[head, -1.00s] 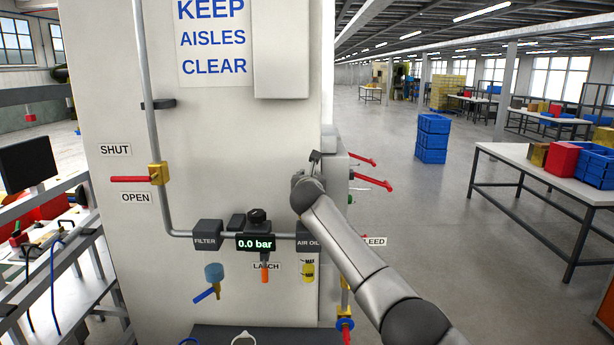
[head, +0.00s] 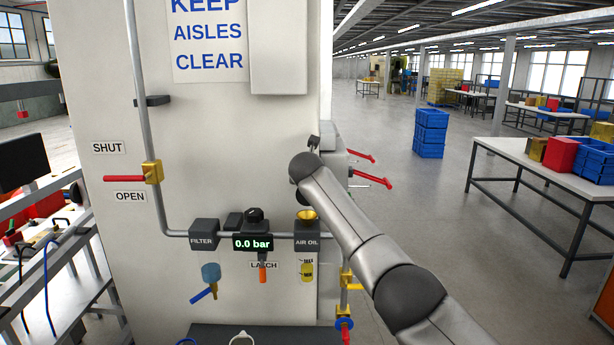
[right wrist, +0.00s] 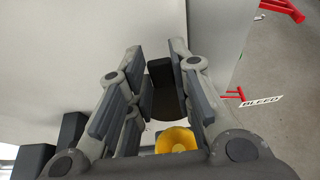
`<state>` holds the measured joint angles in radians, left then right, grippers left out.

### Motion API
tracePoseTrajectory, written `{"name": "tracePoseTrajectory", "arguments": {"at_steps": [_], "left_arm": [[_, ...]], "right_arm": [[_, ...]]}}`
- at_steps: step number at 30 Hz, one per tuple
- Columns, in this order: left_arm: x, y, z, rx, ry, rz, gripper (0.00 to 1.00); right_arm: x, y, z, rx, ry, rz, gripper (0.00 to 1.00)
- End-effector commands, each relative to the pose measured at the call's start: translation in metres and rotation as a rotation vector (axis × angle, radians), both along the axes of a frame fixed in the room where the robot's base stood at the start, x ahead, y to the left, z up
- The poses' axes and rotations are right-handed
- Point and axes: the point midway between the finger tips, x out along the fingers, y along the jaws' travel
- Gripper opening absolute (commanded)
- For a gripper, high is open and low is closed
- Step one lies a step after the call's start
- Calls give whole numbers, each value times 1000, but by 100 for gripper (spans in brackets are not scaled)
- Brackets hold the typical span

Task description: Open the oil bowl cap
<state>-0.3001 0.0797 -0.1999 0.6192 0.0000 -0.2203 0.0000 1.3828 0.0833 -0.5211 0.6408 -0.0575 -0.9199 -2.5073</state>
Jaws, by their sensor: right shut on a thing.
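My right gripper (right wrist: 157,52) is shut on a black piece, the oil bowl cap (right wrist: 163,88), in the right wrist view. The yellow inside of the oil bowl opening (right wrist: 177,140) shows uncovered below it, apart from the cap. In the head view the yellow opening (head: 306,215) sits on top of the block marked AIR OIL (head: 307,238). My right forearm and wrist reach over from the lower right and largely hide the gripper there. My left gripper is not in view.
To the left along the pipe are the gauge at 0.0 bar (head: 253,243), the filter block (head: 204,234) and the red-handled valve (head: 152,173). Red levers (head: 362,155) stick out at the right.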

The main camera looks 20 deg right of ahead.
Motion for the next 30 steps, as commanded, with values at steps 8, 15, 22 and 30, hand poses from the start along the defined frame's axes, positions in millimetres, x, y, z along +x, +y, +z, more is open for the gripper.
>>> {"name": "tracePoseTrajectory", "arguments": {"at_steps": [8,15,22,30], "left_arm": [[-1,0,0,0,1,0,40],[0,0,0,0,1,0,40],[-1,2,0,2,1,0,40],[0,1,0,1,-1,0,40]], "right_arm": [[1,0,10,-3,-19,2,31],[0,0,5,-1,-10,1,43],[-1,0,3,-1,-7,1,43],[-12,4,8,0,-7,1,43]]}}
